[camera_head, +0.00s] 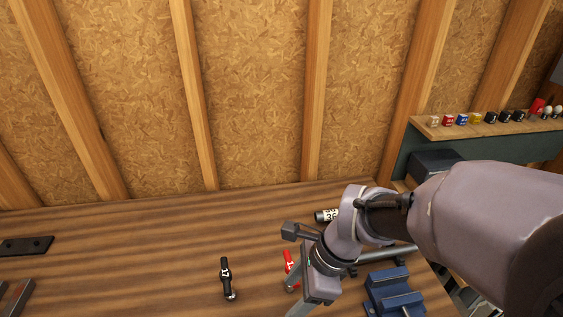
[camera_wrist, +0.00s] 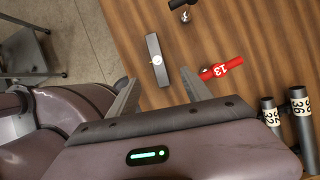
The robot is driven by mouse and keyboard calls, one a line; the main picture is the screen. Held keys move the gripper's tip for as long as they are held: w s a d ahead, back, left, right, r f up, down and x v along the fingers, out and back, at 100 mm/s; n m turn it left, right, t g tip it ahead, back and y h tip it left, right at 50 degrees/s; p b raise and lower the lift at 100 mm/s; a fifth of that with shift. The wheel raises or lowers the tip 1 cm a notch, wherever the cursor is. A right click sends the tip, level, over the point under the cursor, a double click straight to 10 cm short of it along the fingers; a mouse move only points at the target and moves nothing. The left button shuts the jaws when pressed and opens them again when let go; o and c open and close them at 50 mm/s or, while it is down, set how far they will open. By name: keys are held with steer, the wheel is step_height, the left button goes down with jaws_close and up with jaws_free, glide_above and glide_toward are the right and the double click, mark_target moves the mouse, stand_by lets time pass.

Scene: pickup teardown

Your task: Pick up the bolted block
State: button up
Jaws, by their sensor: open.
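The bolted block, a slim grey bar (camera_wrist: 154,48) with a round pale bolt head on its face, lies on the wooden bench in the wrist view. I cannot make it out surely in the head view, where my arm and the lower frame edge may hide it. My gripper (camera_wrist: 161,78) is open, with its two fingers spread apart. In the wrist view the near end of the block shows between the fingertips, with nothing held. I cannot tell the height of the fingers above the bench. My gripper also shows at the bottom of the head view (camera_head: 303,305).
A red tool marked 13 (camera_wrist: 222,69) lies close to the right finger. A black tool marked 17 (camera_head: 226,275) lies left of my gripper. Dark cylinders (camera_wrist: 302,117) and a blue vise (camera_head: 391,290) are to the right. A dark plate (camera_head: 24,246) lies far left.

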steer(key=b+x, duration=0.2)
steer(key=x, duration=0.2)
steer(key=b+x, duration=0.2)
steer(key=x, duration=0.2)
steer(key=s+b+x, duration=0.1)
steer(key=b+x, duration=0.1)
steer(key=x, duration=0.1)
steer(key=shift+s+f, duration=0.1)
steer(key=shift+f, duration=0.35)
steer(key=b+x, duration=0.3)
steer(key=x, duration=0.2)
steer(key=shift+d+f+b, duration=0.1)
steer(key=shift+f+b, duration=0.3)
steer(key=shift+r, duration=0.2)
jaws_close()
